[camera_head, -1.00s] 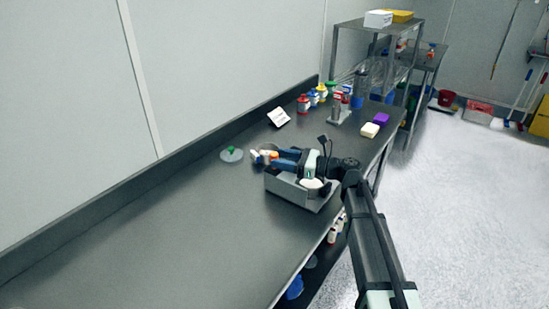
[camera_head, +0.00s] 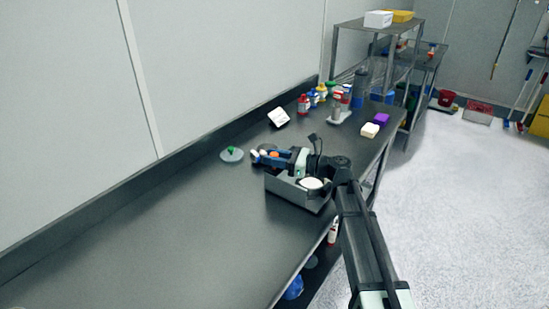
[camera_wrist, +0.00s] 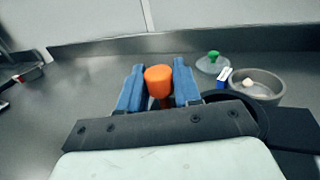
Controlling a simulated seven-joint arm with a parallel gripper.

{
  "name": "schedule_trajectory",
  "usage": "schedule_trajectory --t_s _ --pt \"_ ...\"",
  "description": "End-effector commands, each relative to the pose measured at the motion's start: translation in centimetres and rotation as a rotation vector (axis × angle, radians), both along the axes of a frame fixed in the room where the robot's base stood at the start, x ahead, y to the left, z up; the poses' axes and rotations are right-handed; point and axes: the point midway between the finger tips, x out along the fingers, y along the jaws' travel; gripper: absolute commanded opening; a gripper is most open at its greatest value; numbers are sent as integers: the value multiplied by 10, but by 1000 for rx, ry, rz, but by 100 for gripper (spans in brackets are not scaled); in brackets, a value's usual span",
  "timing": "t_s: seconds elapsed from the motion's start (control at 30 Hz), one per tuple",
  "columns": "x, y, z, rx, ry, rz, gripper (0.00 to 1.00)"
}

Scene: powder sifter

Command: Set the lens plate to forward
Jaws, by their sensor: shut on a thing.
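My gripper (camera_wrist: 159,84) is shut on an orange knob (camera_wrist: 158,81), which stands between the two blue fingers in the wrist view. In the head view my gripper (camera_head: 269,157) is low over the bench, beyond a grey metal box, with the orange knob (camera_head: 274,154) showing small at the fingers. What lies under the knob is mostly hidden by my gripper. I cannot pick out the lens plate or tell its setting.
The grey box (camera_head: 286,190) stands below my wrist, a white round thing (camera_head: 312,183) in it. A clear lid with a green knob (camera_head: 232,154) lies to the left. A grey bowl (camera_wrist: 270,93) is at right. Bottles (camera_head: 304,104) stand farther back. The left bench is clear.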

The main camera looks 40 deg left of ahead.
Motion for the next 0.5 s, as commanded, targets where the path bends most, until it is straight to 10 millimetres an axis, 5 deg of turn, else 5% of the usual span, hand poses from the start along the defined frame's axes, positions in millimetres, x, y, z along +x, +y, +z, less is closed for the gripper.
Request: schedule_trajectory --t_s 0.2,0.5 --pt "0 0 0 0 0 0 0" --pt "0 -2 0 0 0 -1 0"
